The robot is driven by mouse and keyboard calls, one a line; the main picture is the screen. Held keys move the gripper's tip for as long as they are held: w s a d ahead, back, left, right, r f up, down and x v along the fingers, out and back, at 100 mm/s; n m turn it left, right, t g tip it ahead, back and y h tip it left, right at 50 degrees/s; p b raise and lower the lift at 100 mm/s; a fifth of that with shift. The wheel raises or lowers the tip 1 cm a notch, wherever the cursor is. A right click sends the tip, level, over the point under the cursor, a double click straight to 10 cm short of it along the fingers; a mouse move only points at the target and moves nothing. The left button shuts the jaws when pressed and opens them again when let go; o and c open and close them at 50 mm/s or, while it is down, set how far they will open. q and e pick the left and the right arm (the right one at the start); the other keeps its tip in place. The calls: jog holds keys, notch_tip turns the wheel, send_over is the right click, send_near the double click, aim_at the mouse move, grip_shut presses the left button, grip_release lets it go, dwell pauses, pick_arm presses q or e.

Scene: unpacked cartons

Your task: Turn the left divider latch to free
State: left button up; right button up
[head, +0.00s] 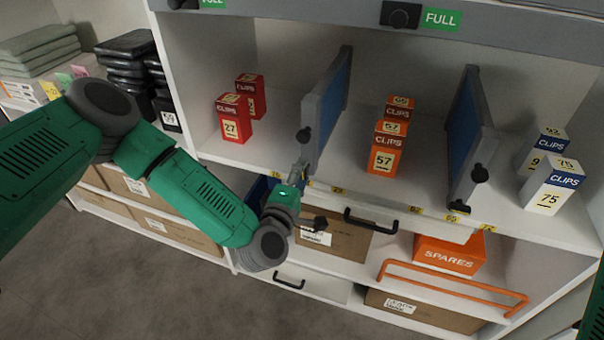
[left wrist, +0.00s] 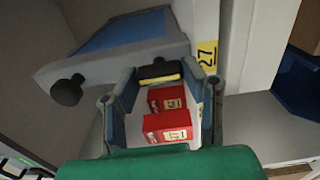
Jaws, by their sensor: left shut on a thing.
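The left divider (head: 327,100), a grey-framed blue panel, stands on the shelf between red and orange clips boxes; it also shows in the left wrist view (left wrist: 118,45). A dark round knob (head: 304,135) sits on its front end, and shows apart from my fingers in the left wrist view (left wrist: 67,92). My left gripper (head: 299,172) is at the divider's lower front end. In the left wrist view its fingers (left wrist: 163,80) are shut on a small black latch with a yellow stripe (left wrist: 158,71). The head view hides the latch behind the fingers.
Red clips boxes (head: 230,118) stand left of the divider, orange ones (head: 386,146) right. A second divider (head: 470,135) and white-blue boxes (head: 551,187) stand farther right. A black drawer handle (head: 371,220) and an orange rail (head: 450,282) stick out below the shelf.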

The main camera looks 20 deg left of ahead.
pick_arm(q)
jog(key=shift+s+f, duration=0.1)
jog(key=shift+f, duration=0.15)
jog(key=o, duration=1.1)
jog(key=shift+o, duration=0.3)
jog(key=shift+r, duration=0.1)
jog(key=s, duration=1.2)
jog(key=shift+a, duration=0.3)
